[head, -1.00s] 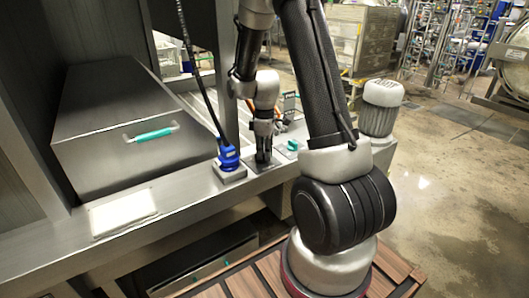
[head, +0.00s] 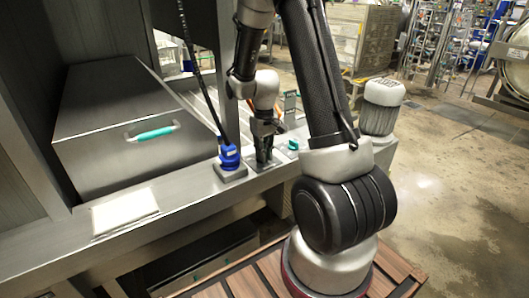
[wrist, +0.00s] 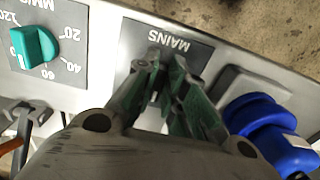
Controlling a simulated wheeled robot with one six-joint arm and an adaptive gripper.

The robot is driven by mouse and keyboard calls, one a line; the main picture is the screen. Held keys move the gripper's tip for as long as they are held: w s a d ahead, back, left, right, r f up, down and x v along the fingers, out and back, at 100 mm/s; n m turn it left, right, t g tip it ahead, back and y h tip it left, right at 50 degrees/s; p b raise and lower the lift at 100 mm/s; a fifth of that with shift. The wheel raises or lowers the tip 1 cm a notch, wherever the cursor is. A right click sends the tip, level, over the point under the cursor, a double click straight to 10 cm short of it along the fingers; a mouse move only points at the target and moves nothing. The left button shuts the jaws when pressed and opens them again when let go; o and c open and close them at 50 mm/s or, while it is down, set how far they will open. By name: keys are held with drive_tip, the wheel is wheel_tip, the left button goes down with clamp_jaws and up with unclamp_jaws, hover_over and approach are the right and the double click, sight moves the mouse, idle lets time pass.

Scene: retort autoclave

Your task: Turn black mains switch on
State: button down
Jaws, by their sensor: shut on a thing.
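The MAINS plate (wrist: 196,52) is a dark grey panel on the metal ledge, with its lettering upside down in the wrist view. My gripper (wrist: 167,64) points down at this plate, its green-padded fingers closed in around the black mains switch (wrist: 166,70). The fingers hide most of the switch, so its exact angle cannot be told. In the head view, my gripper (head: 264,158) stands on the ledge between the blue plug and the green knob.
A blue plug (head: 229,158) with a black cable stands close beside my gripper. A green timer knob (wrist: 34,46) sits on the other side. A steel box with a green handle (head: 152,133) and a white pad (head: 124,211) lie to the left.

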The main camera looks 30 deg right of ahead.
drive_tip(key=m, duration=0.4)
drive_tip(key=shift+w+a+m, duration=0.1)
drive_tip(key=shift+a+m, duration=0.15)
drive_tip(key=shift+m, duration=0.05)
drive_tip(key=shift+w+a+m, duration=0.1)
drive_tip(key=shift+a+m, duration=0.1)
drive_tip(key=shift+m, duration=2)
drive_tip(key=c, duration=1.5)
unclamp_jaws()
drive_tip(key=shift+r, duration=0.1)
wheel_tip(320, 180, up, 12)
drive_tip(key=shift+f, duration=0.1)
